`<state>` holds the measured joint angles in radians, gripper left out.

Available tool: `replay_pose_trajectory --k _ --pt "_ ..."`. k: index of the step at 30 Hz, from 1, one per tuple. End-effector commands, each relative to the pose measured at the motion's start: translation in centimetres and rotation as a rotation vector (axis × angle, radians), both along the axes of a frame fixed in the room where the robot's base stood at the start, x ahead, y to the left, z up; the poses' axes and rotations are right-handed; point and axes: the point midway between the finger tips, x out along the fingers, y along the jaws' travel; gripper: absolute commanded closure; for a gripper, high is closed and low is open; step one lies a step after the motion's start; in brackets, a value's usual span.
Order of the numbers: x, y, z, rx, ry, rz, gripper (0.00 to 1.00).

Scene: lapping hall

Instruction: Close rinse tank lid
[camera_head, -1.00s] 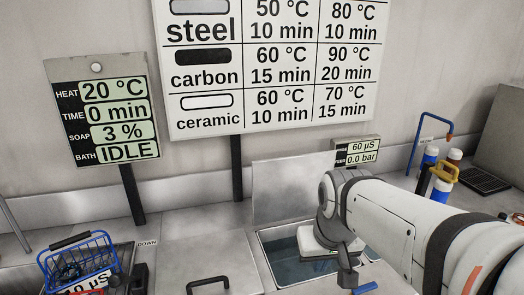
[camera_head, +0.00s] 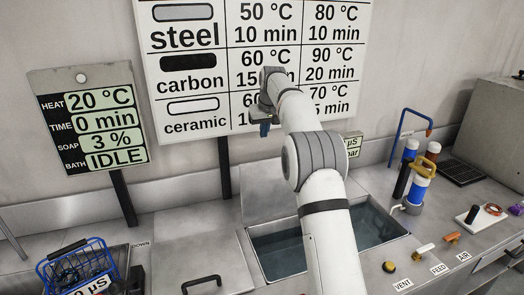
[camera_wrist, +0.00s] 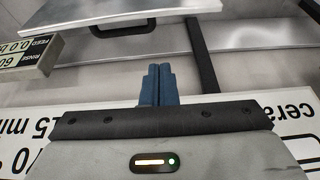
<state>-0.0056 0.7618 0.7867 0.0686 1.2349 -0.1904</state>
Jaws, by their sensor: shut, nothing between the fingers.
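The rinse tank (camera_head: 262,262) is open, with dark water showing in it. Its grey lid (camera_head: 262,190) stands raised along the tank's back edge. My gripper (camera_head: 265,130) is high in front of the wall chart, above the lid and apart from it, its blue fingers pointing down. In the wrist view the blue fingers (camera_wrist: 155,85) are together and hold nothing. Beyond them that view shows the lid's pale panel (camera_wrist: 60,14) with a black handle (camera_wrist: 122,29). My arm crosses in front of part of the tank.
A closed lid with a black handle (camera_head: 202,284) lies left of the tank. A blue wire basket (camera_head: 75,265) is at the far left. Bottles (camera_head: 420,185) and a blue hooked pipe (camera_head: 396,135) stand right. Small knobs (camera_head: 424,249) line the front. The wall chart (camera_head: 190,70) is close behind my gripper.

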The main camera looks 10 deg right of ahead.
Motion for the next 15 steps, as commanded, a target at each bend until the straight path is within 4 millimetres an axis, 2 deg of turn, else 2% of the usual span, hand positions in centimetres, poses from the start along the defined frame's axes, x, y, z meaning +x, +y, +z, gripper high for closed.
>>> replay_pose_trajectory --k 3,8,15 --pt "1.1 0.1 -0.4 0.0 -0.005 0.007 1.0" --pt "1.7 0.3 -1.7 0.001 -0.005 0.009 1.0" --pt "3.3 0.6 -6.0 0.0 -0.002 0.009 1.0"
